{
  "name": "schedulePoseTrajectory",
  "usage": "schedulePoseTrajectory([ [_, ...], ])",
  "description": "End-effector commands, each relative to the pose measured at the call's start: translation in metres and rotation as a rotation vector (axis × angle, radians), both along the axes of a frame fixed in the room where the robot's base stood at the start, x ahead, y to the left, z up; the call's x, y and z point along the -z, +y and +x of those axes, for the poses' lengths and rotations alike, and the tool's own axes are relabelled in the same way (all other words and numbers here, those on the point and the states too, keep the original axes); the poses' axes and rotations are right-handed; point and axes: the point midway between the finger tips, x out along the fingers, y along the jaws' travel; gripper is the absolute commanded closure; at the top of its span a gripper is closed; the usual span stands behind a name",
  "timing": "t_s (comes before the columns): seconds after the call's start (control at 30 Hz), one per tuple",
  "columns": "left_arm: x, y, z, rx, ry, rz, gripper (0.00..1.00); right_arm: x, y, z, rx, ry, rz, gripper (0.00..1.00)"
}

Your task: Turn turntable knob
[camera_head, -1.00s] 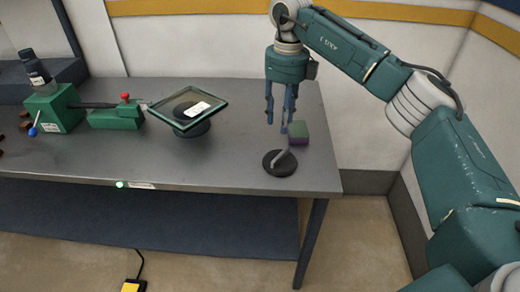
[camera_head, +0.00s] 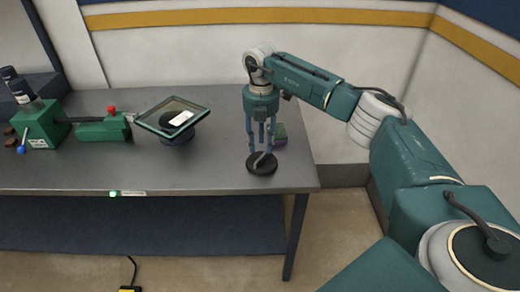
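The knob (camera_head: 262,168) is a round black disc with a short grey lever on top. It sits near the right front corner of the grey table. My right gripper (camera_head: 260,148) points down right above it. Its blue fingers are spread apart, and their tips are close to the lever. I cannot tell whether they touch it. A tilted square glass plate with a green frame (camera_head: 146,123) rests on a round dark base (camera_head: 180,138) left of the knob. My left gripper is not in view.
A small green and purple block (camera_head: 281,135) stands just behind the knob, beside my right fingers. A green clamp device (camera_head: 41,126) with a red knob (camera_head: 112,110) is at the left of the table (camera_head: 100,170). The table's front middle is clear.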

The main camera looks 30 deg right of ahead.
Motion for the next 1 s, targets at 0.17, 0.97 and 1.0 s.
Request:
schedulePoseTrajectory([
  [0.17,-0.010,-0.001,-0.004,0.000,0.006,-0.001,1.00,0.027,0.001,0.000,-0.002,0.002,0.001,0.65],
  [0.97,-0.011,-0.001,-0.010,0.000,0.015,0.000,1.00,0.044,0.001,0.000,-0.002,-0.002,0.001,1.00],
  [1.0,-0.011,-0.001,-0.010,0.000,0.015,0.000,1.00,0.044,0.001,0.000,-0.003,-0.002,0.001,1.00],
])
